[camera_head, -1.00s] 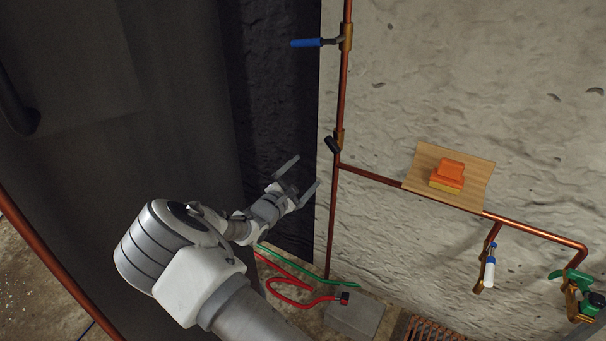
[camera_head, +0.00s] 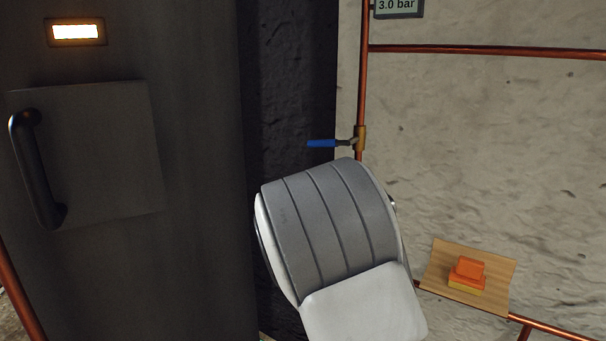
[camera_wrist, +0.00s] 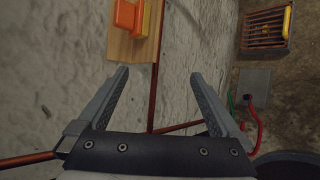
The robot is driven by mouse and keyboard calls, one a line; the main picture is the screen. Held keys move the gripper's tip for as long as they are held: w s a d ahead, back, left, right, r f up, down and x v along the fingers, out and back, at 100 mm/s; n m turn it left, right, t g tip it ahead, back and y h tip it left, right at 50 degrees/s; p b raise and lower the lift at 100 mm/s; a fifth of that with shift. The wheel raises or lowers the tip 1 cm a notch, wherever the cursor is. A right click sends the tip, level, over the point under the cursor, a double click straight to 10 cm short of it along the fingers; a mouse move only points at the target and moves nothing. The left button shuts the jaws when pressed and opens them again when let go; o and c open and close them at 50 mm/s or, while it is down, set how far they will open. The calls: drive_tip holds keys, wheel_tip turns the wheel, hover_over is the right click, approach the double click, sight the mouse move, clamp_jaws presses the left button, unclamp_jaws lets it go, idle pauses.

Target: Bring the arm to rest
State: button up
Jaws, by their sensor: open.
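My gripper (camera_wrist: 160,98) shows in the wrist view with its two fingers spread apart and nothing between them. Beyond the fingers are the pale rough wall and a copper pipe. In the head view my arm is raised in the middle, and its bulky grey and white link hides the gripper. The arm link stands in front of the dark strip of wall and part of the copper pipework.
A wooden shelf (camera_head: 438,270) on the wall holds an orange and yellow block (camera_head: 467,273). A blue-handled valve (camera_head: 322,143) sits just above my arm. A dark cabinet door with a black handle (camera_head: 38,170) is at left. A pressure display (camera_head: 398,7) reads 3.0 bar.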

drive_tip(key=s+a+r+m+y, duration=0.2)
drive_tip(key=s+r+m+y, duration=0.15)
drive_tip(key=s, duration=0.65)
drive_tip(key=s+a+r+m+y, duration=0.2)
drive_tip(key=s+r+y, duration=0.25)
drive_tip(key=s, duration=0.45)
drive_tip(key=s+a+r+m+y, duration=0.1)
drive_tip(key=s+r+m+y, duration=0.3)
drive_tip(key=s, duration=0.6)
wheel_tip(320, 180, up, 19)
drive_tip(key=h+p, duration=0.1)
drive_tip(key=p, duration=1.7)
drive_tip(key=shift+w+f+n+t, duration=0.2)
drive_tip(key=shift+w+n+t, duration=0.15)
drive_tip(key=shift+n, duration=0.1)
drive_tip(key=shift+a, duration=0.1)
